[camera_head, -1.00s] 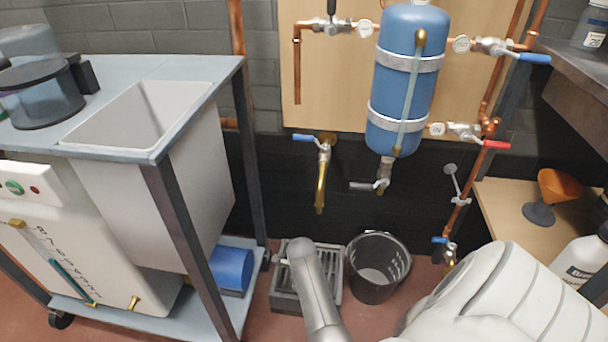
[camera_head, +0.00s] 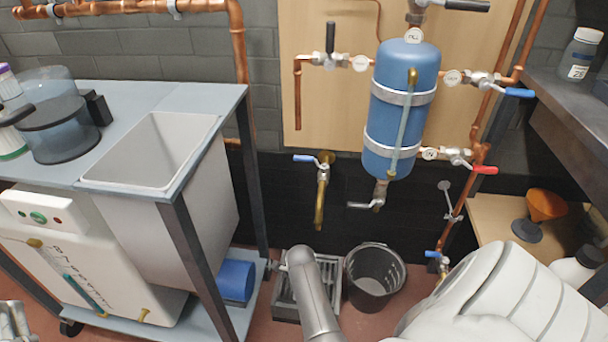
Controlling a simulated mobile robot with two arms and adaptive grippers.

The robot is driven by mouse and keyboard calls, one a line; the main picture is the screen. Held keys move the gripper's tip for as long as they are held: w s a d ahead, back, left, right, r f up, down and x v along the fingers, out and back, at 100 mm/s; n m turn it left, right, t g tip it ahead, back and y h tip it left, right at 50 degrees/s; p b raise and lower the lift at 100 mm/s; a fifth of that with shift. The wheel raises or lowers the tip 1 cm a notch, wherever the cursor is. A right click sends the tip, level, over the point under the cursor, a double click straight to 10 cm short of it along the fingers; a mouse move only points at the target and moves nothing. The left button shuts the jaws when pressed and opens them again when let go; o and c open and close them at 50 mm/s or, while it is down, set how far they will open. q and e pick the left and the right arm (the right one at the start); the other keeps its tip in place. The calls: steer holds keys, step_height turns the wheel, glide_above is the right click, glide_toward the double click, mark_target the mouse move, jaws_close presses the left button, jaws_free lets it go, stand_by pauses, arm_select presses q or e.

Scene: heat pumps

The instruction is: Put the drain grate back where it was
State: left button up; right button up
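The slatted drain grate (camera_head: 330,272) shows on the grey floor drain box below the brass tap. My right arm covers its middle, so I cannot tell whether it is fully seated. My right gripper (camera_head: 298,256) is over the drain, seen from above and behind. Its fingers are mostly hidden, and I cannot tell whether it touches or holds the grate. A grey part that looks like my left gripper (camera_head: 12,322) shows at the lower left corner, cut off by the picture edge. Its fingertips are not clear.
A dark bucket (camera_head: 374,280) stands just right of the drain. A cart with a sink (camera_head: 150,150) and a blue cylinder (camera_head: 236,280) on its lower shelf stands left. The brass tap (camera_head: 321,195) hangs above. A wooden shelf (camera_head: 485,222) with an orange funnel (camera_head: 545,204) is at right.

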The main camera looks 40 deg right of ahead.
arm_select(q)
step_height(320, 180, down, 12)
steer(key=w+a+g+y+p, duration=0.1)
steer(key=w+g+y+p, duration=0.1)
steer(key=g, duration=0.5)
steer(key=shift+a+f+g+y+p, duration=0.15)
steer(key=shift+f+g+y+p, duration=0.05)
steer(key=shift+g+y+p, duration=0.1)
